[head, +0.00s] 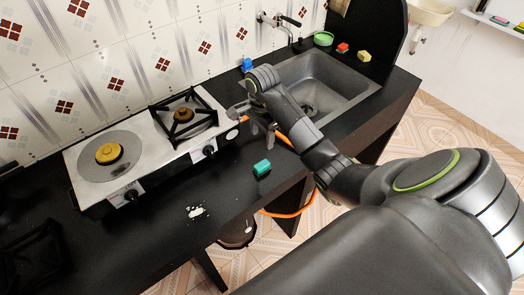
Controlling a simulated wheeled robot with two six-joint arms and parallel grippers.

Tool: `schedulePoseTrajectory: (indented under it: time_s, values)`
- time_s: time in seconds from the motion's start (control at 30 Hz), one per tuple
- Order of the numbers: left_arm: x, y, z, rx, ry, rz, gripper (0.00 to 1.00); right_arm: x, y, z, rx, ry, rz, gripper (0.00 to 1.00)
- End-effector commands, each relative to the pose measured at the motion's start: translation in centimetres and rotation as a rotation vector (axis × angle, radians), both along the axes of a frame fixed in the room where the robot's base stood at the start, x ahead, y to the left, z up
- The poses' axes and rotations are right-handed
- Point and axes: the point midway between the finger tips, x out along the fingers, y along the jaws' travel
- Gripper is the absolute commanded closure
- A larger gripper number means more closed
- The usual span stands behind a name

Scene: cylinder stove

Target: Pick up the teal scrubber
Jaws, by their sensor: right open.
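The teal scrubber (262,168) is a small block lying on the black counter, near its front edge, right of the stove. My right gripper (252,122) is open and empty. It is in the air over the counter between the stove and the sink, above and behind the scrubber in the picture, apart from it. My left gripper is not in view.
A two-burner stove (86,188) stands left of the scrubber. The sink (343,92) is at the right. An orange hose (287,213) hangs below the counter.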

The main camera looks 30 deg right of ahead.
Motion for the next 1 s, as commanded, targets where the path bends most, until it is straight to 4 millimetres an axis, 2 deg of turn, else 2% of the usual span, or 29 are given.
schedulePoseTrajectory:
  time_s: [0.03,0.1,0.8,1.0]
  values:
    - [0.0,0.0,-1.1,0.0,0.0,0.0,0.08,0.0,0.0,-1.2,0.001,0.0,0.0,0.44]
    - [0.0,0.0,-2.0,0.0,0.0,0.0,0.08,0.0,0.0,-2.0,0.001,-0.001,0.0,0.44]
    - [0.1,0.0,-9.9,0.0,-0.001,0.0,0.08,0.0,0.0,-9.9,0.002,-0.002,-0.001,0.44]
    - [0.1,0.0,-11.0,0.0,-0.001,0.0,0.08,0.0,0.0,-11.1,0.002,-0.002,-0.001,0.44]
